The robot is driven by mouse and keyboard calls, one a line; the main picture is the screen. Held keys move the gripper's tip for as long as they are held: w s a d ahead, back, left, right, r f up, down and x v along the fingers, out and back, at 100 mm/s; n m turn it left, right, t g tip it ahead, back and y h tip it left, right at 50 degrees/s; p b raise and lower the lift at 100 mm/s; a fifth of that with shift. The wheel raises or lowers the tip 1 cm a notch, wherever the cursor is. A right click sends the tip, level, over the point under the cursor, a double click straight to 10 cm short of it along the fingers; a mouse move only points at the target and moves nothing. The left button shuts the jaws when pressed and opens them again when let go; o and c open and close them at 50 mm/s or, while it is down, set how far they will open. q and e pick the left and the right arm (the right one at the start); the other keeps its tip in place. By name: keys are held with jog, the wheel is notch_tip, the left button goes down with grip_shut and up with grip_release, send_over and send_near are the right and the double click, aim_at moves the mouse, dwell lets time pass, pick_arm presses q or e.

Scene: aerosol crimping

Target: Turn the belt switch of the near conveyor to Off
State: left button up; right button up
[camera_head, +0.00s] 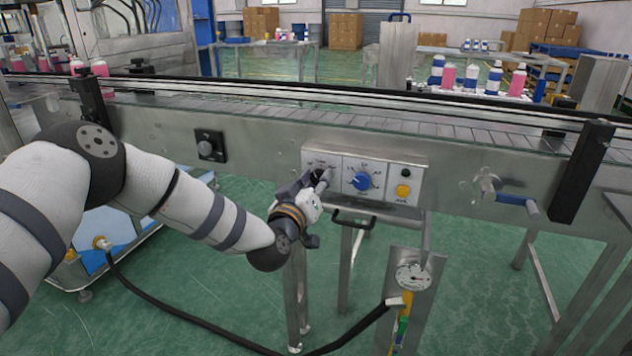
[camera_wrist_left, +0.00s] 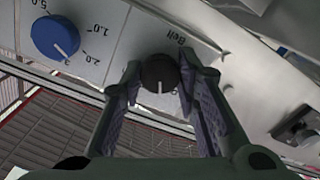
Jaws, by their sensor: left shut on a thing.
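The near conveyor (camera_head: 250,122) runs across the head view, with a pale control panel (camera_head: 393,190) on its front side. My left gripper (camera_head: 322,180) is at the left part of this panel and hides the belt switch there. In the left wrist view the belt switch (camera_wrist_left: 160,74) is a round black knob with a white pointer line, under the label "Belt". My left gripper (camera_wrist_left: 168,82) has its two fingers on either side of the knob and is shut on it. My right gripper is not in view.
A blue dial (camera_head: 362,181) sits right of the belt switch, also seen in the left wrist view (camera_wrist_left: 55,38). A black handle (camera_head: 352,220) juts out below the panel. A gauge post (camera_head: 413,277) with a hose stands in front.

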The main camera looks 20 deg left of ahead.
pick_arm(q)
jog(key=shift+n, duration=2.2)
jog(key=o, duration=1.2)
jog(key=shift+c, duration=0.2)
jog(key=s, duration=1.2)
jog(key=shift+a, duration=0.15)
